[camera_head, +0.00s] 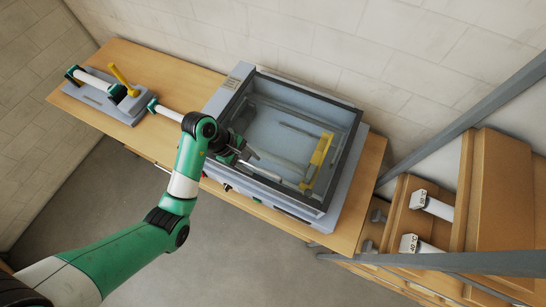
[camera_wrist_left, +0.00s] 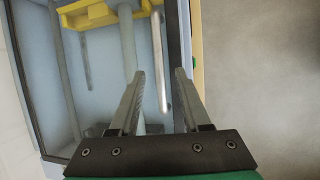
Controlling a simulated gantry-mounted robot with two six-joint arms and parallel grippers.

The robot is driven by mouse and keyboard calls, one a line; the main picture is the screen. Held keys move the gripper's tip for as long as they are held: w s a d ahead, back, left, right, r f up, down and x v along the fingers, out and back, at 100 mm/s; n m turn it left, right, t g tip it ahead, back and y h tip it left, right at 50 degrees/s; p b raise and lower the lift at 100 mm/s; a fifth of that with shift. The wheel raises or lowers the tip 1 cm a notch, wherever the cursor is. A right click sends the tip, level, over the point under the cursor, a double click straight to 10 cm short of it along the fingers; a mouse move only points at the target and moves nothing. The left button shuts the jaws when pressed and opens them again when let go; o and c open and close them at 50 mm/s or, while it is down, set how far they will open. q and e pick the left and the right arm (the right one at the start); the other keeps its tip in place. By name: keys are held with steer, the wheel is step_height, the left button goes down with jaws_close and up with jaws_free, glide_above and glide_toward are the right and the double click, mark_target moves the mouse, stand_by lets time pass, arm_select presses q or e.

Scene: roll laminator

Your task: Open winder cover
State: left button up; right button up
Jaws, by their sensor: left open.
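The winder cover (camera_head: 300,125) seems to be the clear panel in a dark frame on top of the grey laminator (camera_head: 350,195). It looks closed and lies flat. A thin silver bar (camera_wrist_left: 159,60), probably its handle, runs along the cover near its front edge. My left gripper (camera_head: 252,155) is above this front edge, and its fingers are open. In the left wrist view the gripper (camera_wrist_left: 160,73) has the bar between its fingertips in the picture; I cannot tell whether they touch it. My forearm and gripper hide part of the front edge. My right gripper is not in view.
Inside the laminator is a yellow bracket (camera_head: 318,160) with rollers. On the wooden table (camera_head: 170,85), to the left, stands a grey stand with a white roll and a yellow handle (camera_head: 122,78). Wooden shelving with white rolls (camera_head: 432,205) and grey rails is at the right.

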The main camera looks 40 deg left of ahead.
arm_select(q)
steer(key=shift+x, duration=1.2)
steer(key=shift+a, duration=0.1)
jaws_close()
stand_by(0.4)
